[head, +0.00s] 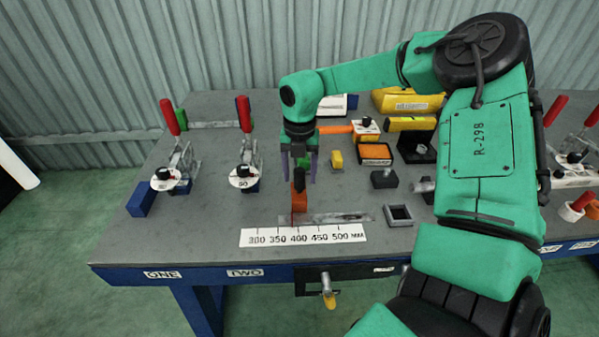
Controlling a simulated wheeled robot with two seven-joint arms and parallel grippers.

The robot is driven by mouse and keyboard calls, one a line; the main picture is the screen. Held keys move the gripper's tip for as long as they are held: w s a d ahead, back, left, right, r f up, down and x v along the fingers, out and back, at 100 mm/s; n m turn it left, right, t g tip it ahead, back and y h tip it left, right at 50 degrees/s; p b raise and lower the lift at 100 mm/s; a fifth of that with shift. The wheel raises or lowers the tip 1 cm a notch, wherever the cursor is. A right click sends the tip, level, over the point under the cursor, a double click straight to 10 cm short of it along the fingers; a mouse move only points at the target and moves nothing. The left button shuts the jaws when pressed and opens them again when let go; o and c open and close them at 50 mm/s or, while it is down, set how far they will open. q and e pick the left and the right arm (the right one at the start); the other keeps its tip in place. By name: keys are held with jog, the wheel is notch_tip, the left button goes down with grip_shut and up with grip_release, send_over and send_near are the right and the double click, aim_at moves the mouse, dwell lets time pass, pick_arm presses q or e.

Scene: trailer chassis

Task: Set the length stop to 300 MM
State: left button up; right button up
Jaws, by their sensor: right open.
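The length stop is an orange block (299,202) with a dark upright knob (299,179) on top. It stands on a flat metal rail (340,218) behind a white scale (303,236) marked 300 to 500 MM. The block is near the 400 mark, and a thin red line at its left edge falls just left of that mark. My right gripper (299,181) points down with its purple fingers apart. In the picture the knob shows between the fingertips; whether they touch it I cannot tell. My left gripper is not in view.
Two toggle clamps with white dials (165,179) and red handles stand at the left. Dark blocks (384,178), a square frame (399,215) and yellow and orange boxes (375,153) lie right of the stop. My right arm covers the table's right part.

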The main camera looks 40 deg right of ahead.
jog(key=shift+f, duration=0.3)
grip_shut()
dwell(1.2)
